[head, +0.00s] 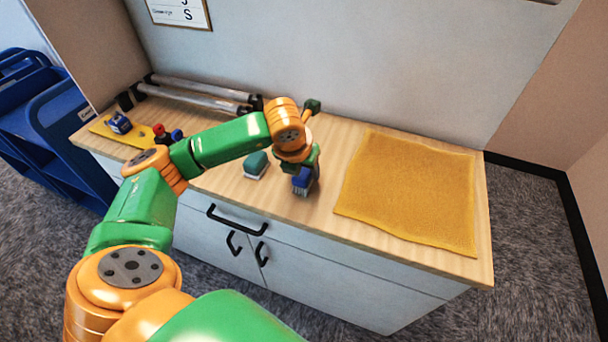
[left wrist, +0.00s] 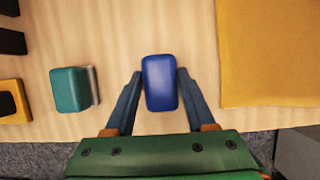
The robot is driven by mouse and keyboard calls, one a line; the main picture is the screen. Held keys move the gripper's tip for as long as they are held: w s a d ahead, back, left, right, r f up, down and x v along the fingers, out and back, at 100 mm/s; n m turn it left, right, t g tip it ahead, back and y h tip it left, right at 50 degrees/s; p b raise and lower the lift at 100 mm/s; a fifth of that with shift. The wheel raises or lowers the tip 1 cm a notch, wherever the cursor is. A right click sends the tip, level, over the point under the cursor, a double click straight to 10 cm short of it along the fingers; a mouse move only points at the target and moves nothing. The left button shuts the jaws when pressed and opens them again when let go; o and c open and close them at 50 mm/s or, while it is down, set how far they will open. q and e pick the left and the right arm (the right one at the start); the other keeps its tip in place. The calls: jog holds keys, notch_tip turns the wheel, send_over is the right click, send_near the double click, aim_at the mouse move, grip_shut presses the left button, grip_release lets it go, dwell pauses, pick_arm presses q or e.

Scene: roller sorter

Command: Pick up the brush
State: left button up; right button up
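The brush (head: 303,184) is a small blue block with dark bristle-like lines low on it. It is at the table's front edge, below my left gripper. In the left wrist view the blue block (left wrist: 160,83) lies between the two fingers of my left gripper (left wrist: 160,76). The fingertips are at its left and right sides, very close or touching; I cannot tell whether they grip it. I cannot tell whether it rests on the table or is just above it. In the head view the gripper partly hides it. My right gripper is not in view.
A teal block with a pale base (head: 256,165) is just left of the brush. A yellow cloth (head: 410,190) covers the table's right side. Metal rollers (head: 200,92) lie at the back left. A yellow mat (head: 135,133) with small coloured items is at the left.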

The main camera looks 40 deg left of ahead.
aim_at(304, 169)
pick_arm(q)
jog(key=c, duration=0.7)
grip_shut()
jog(key=shift+r, duration=0.25)
notch_tip(304, 169, up, 3)
jog(key=shift+w+f, duration=0.1)
jog(key=shift+f, duration=0.05)
jog(key=s+a+r+b, duration=0.3)
jog(key=s+a+r, duration=0.3)
jog(key=a+r, duration=0.4)
jog(key=shift+s+a, duration=0.4)
jog(key=shift+a, duration=0.75)
